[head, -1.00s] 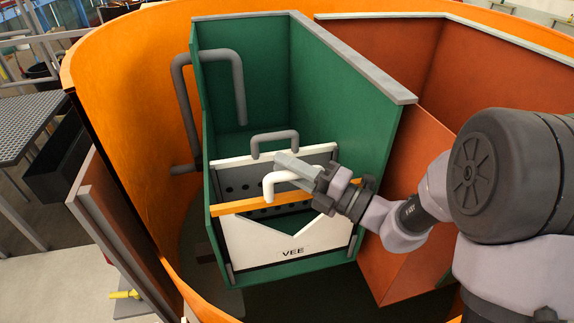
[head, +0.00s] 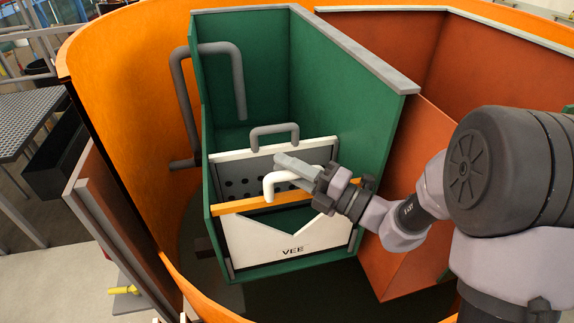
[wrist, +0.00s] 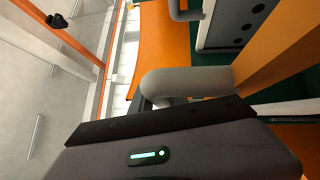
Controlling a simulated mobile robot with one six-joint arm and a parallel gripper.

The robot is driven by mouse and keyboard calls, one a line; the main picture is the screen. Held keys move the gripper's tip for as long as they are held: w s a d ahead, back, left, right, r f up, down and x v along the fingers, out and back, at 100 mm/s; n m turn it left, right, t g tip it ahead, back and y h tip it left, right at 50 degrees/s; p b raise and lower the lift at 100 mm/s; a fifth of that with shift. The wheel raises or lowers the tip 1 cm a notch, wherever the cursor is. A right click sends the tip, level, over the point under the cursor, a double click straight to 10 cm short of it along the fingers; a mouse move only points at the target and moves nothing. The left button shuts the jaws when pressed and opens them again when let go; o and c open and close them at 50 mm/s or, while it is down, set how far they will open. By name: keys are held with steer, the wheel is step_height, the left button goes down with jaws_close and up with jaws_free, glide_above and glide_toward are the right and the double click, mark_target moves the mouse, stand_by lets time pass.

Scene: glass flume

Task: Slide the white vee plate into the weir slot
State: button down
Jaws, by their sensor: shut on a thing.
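The white vee plate (head: 262,250), marked VEE, stands upright at the front of the green flume box. It has a V notch, an orange bar (head: 237,206) along its top and a white arched handle (head: 270,186). My gripper (head: 300,170) is shut on that handle, reaching in from the right. The plate's side edges stand close to grey upright guides (head: 354,240) of the weir slot. How deep the plate sits in them is hard to tell. In the wrist view, the handle (wrist: 185,82) looks grey, and the fingertips' grip is largely hidden.
A perforated grey plate (head: 230,170) with a grey handle (head: 274,129) stands just behind. The green box's wall (head: 345,110) rises at the right. A grey pipe (head: 180,100) bends over its left side. An orange curved wall (head: 130,120) surrounds everything.

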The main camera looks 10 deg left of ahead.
steer(key=shift+f+b, duration=0.45)
steer(key=shift+f, duration=0.25)
steer(key=c, duration=1.2)
jaws_free()
steer(key=shift+d, duration=0.1)
steer(key=b+v, duration=0.4)
steer(key=v, duration=1.3)
steer(key=shift+d, duration=0.15)
steer(key=shift+s, duration=0.1)
